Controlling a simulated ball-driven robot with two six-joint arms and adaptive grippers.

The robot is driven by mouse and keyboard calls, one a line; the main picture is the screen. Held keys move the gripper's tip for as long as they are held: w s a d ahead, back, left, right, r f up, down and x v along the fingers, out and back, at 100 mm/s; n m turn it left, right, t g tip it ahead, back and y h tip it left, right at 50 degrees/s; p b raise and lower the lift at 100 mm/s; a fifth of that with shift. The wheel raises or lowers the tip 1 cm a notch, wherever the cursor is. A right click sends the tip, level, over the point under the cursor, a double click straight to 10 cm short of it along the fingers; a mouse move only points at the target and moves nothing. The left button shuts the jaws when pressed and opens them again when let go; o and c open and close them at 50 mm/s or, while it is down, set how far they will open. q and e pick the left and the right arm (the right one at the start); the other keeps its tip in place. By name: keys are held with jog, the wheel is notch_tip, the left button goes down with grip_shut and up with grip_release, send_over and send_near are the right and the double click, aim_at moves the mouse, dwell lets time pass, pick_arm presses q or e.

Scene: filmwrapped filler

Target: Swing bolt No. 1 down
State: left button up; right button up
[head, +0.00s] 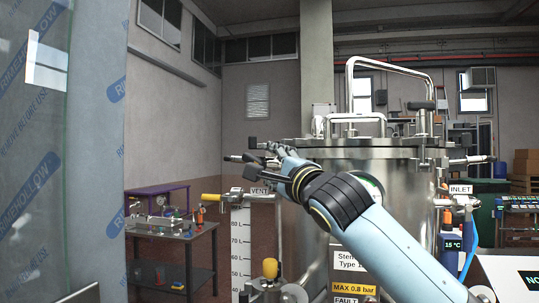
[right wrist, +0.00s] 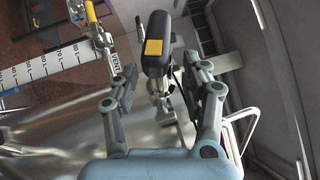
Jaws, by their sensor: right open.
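A steel vessel (head: 322,240) with a flanged lid (head: 375,142) fills the middle of the head view. In the right wrist view a swing bolt with a black, yellow-marked handle (right wrist: 155,50) stands up from a steel shank at the vessel rim. I cannot read a number on it. My right gripper (head: 262,160) is at the left edge of the lid. In the right wrist view my right gripper (right wrist: 162,88) is open, its fingers on either side of the bolt and apart from the handle. Another black-knobbed bolt (head: 423,105) stands at the lid's right. My left gripper is out of view.
A vent pipe with a yellow handle (head: 211,197) and a white level scale (head: 241,250) stand left of the vessel. A film-wrapped panel (head: 60,150) fills the far left. A bent steel handle (head: 390,62) rises over the lid. A bench (head: 172,245) stands behind, left.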

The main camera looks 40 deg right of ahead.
jog(key=shift+w+d+r, duration=0.1)
jog(key=shift+w+r, duration=0.05)
jog(key=shift+w, duration=0.5)
jog(key=c, duration=0.9)
grip_shut()
